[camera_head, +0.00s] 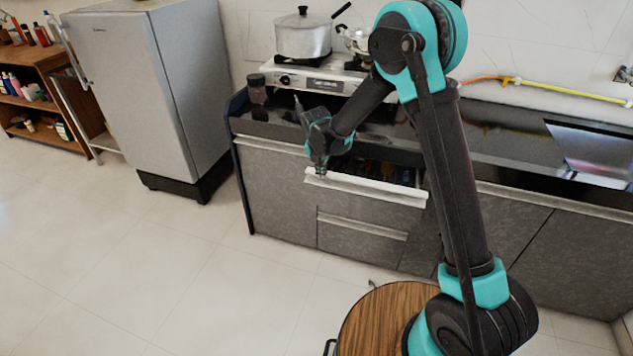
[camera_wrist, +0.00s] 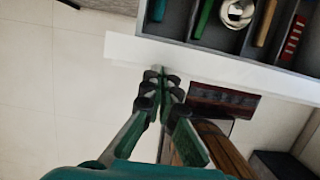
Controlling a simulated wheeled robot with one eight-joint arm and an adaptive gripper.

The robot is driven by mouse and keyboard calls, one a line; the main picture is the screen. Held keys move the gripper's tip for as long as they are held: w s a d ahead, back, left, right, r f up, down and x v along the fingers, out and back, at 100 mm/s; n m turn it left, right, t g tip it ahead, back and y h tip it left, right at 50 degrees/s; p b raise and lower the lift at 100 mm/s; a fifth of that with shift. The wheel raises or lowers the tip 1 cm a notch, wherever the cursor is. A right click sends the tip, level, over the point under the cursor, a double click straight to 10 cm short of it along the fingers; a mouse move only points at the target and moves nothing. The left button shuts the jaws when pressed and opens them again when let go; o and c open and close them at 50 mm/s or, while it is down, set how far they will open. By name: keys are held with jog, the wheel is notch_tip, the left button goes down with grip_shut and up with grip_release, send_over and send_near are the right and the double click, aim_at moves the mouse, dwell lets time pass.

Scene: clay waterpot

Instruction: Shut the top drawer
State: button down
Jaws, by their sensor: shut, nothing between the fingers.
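The top drawer (camera_head: 375,190) of the grey cabinet stands partly open, with its pale upper edge out from the counter front. In the wrist view the drawer's white front edge (camera_wrist: 215,66) runs across the upper part, with the compartments behind it. My gripper (camera_head: 320,174) is at the left end of this edge, on its outer side. In the wrist view my gripper (camera_wrist: 162,74) is shut and empty, its fingertips overlapping the white edge in the picture. I cannot tell whether they touch it.
The drawer holds utensils, among them a round metal piece (camera_wrist: 237,12). A closed drawer (camera_head: 362,228) is below. The counter above carries a stove (camera_head: 310,79) with a pot (camera_head: 303,36) and a dark jar (camera_head: 257,90). A fridge (camera_head: 150,90) stands left; the tiled floor (camera_head: 190,265) in front is clear.

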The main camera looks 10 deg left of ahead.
jog(key=w, duration=1.1)
jog(key=shift+d, duration=0.35)
